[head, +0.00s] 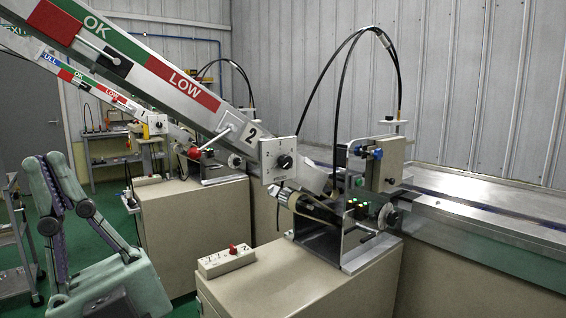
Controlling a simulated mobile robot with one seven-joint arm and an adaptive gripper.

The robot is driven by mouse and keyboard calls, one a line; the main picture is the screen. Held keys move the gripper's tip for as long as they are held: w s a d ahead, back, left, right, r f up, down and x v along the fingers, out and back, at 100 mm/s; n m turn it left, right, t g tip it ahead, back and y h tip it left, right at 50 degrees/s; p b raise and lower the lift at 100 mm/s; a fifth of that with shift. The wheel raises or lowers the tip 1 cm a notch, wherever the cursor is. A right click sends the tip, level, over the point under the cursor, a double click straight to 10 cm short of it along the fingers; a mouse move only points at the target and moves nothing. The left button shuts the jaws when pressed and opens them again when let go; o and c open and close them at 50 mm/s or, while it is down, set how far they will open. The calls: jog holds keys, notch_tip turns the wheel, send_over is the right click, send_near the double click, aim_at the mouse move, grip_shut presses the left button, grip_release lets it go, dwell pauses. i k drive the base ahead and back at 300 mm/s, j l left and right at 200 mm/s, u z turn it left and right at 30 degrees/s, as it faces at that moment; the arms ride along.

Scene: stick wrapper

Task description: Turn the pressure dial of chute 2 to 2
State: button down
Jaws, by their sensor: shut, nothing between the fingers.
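The pressure dial of chute 2 is a black knob (285,162) on a white square plate (268,177) with small marks. It sits at the lower end of the chute, beside the label "2" (252,133). The knob's setting is too small to read. My gripper (48,158) is at the lower left, mint green with dark joints and purple inner pads.
Chute 2 (150,70) slopes down across the view above my gripper. A beige cabinet (300,290) carries the chute 2 machine and a control box (226,262). Chute 1's dial (158,124) is farther back. A grey cart (15,235) stands at the far left.

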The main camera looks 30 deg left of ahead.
aim_at(285, 162)
jog(key=u, duration=3.15)
jog(key=z, duration=2.3)
jog(key=i+u, duration=0.15)
jog(key=i, duration=0.25)
